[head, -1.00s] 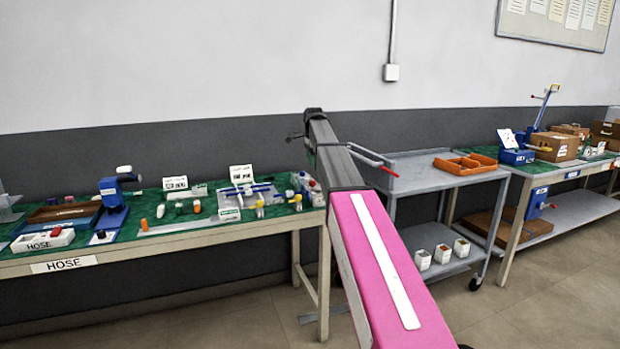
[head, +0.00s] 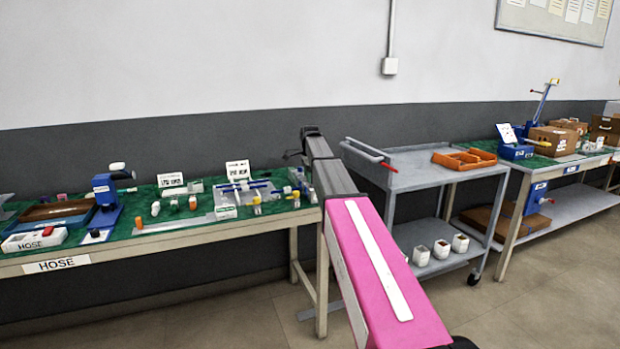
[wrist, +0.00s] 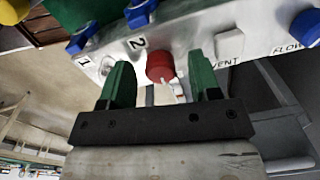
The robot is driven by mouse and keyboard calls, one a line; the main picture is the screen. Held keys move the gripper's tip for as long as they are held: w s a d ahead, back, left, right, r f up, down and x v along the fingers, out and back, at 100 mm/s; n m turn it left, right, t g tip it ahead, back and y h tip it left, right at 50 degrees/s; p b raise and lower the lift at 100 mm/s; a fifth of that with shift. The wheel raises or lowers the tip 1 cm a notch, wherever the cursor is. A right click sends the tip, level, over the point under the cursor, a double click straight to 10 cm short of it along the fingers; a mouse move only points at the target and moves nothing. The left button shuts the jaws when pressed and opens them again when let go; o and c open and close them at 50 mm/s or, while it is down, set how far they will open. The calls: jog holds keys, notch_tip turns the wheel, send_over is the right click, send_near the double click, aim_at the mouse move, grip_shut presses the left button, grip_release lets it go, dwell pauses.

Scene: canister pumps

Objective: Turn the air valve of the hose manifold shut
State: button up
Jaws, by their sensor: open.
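In the wrist view a pale panel (wrist: 185,42) marked 1, 2, VENT and FLOW fills the upper part; it looks like the hose manifold, but which part is the air valve is not labelled clearly. A red round knob (wrist: 160,66) sits on its near side, with a pale piece below it. My gripper (wrist: 162,78) is open, with one green finger on each side of the red knob, apart from it as far as I can see. In the head view a silver fixture with blue bars (head: 243,192) stands on the hose bench; my gripper is not clearly visible there.
Blue knobs (wrist: 82,38) and a white block (wrist: 230,43) stick out of the panel near my fingers. The HOSE bench (head: 160,240) holds several small parts. A grey cart (head: 425,172) with an orange tray (head: 464,159) stands right of my arm.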

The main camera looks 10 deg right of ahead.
jog(key=shift+f, duration=0.25)
jog(key=c, duration=0.9)
